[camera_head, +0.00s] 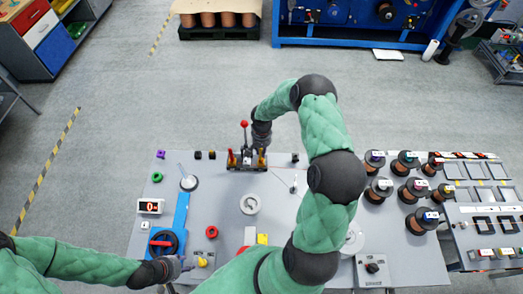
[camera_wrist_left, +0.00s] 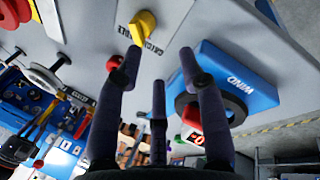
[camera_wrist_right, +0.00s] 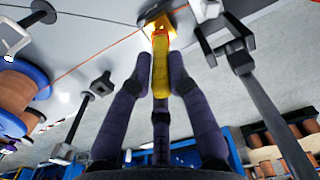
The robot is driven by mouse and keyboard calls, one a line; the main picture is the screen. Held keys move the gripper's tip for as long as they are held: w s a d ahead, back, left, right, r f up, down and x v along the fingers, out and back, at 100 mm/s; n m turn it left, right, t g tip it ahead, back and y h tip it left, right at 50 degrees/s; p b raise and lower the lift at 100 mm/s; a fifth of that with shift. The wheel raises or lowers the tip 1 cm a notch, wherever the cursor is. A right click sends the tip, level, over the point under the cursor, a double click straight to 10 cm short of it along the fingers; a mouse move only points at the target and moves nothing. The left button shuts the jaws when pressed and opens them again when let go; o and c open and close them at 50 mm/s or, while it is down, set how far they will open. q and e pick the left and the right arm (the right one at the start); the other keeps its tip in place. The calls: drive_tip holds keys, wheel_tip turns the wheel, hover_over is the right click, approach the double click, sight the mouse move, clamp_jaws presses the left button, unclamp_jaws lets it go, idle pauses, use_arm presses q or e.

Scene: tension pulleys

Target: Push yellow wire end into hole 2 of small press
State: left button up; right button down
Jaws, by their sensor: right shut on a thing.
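The small press (camera_head: 247,163) stands at the back middle of the table, with a red-knobbed lever (camera_head: 244,125) upright on it and small yellow parts at its sides. My right gripper (camera_head: 262,147) is at the press's right side. In the right wrist view its fingers are shut around a long yellow piece (camera_wrist_right: 160,72), which looks like the yellow wire end. Its far tip meets a bright orange-yellow area, and I cannot tell whether it is inside a hole. The hole numbers are not readable. My left gripper (camera_wrist_left: 155,80) is open and empty near a yellow knob (camera_wrist_left: 144,26).
A blue winder (camera_wrist_left: 232,85) marked WIND lies beside the left gripper. Several copper spools (camera_head: 410,190) stand at the table's right. A thin orange wire (camera_wrist_right: 95,62) runs across the right wrist view. A white round piece (camera_head: 250,204) sits mid-table.

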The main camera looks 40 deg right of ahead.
use_arm(q)
drive_tip(key=shift+f+b, duration=0.55)
use_arm(e)
drive_tip(key=shift+f, duration=0.5)
idle(0.4)
drive_tip(key=c, duration=1.1)
unclamp_jaws()
drive_tip(key=shift+o, duration=1.3)
use_arm(q)
drive_tip(key=shift+r, duration=0.1)
use_arm(e)
drive_tip(key=shift+r, duration=0.15)
drive_tip(key=shift+r+p, duration=1.7)
drive_tip(key=shift+r, duration=1.7)
use_arm(q)
wheel_tip(320, 180, up, 3)
drive_tip(key=shift+r, duration=0.1)
